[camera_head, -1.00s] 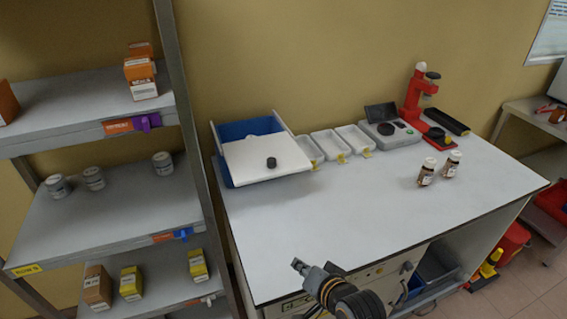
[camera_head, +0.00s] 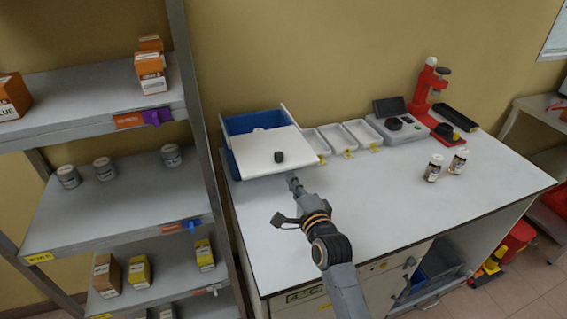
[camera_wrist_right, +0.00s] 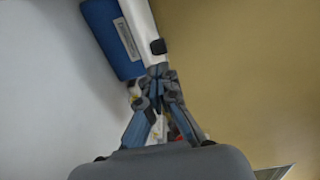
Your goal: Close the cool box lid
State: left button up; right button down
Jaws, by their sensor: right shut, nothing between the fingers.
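The cool box (camera_head: 230,125) is blue with a white lid (camera_head: 255,157) and stands at the back left of the bench. The lid is ajar: it slopes toward the front, and the blue inside shows behind it. A black knob (camera_head: 279,157) sits on the lid. My right gripper (camera_head: 292,178) is shut and empty, just in front of the lid's front edge near its right corner. In the right wrist view the fingertips (camera_wrist_right: 158,72) are close to the end of the white lid (camera_wrist_right: 139,25) and the knob (camera_wrist_right: 158,46); I cannot tell whether they touch. My left gripper is out of view.
White trays (camera_head: 340,138) stand right of the box, then a scale (camera_head: 400,128) and a red device (camera_head: 424,95). Two brown bottles (camera_head: 433,168) stand at the right. A shelf rack (camera_head: 110,200) is at the left. The bench's middle is clear.

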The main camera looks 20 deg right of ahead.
aim_at(280, 160)
jog(key=w+p, duration=0.1)
jog(key=w, duration=0.6)
jog(key=shift+w+a+f+p, duration=0.1)
jog(key=shift+w+f+p, duration=0.05)
jog(key=shift+w+p, duration=0.15)
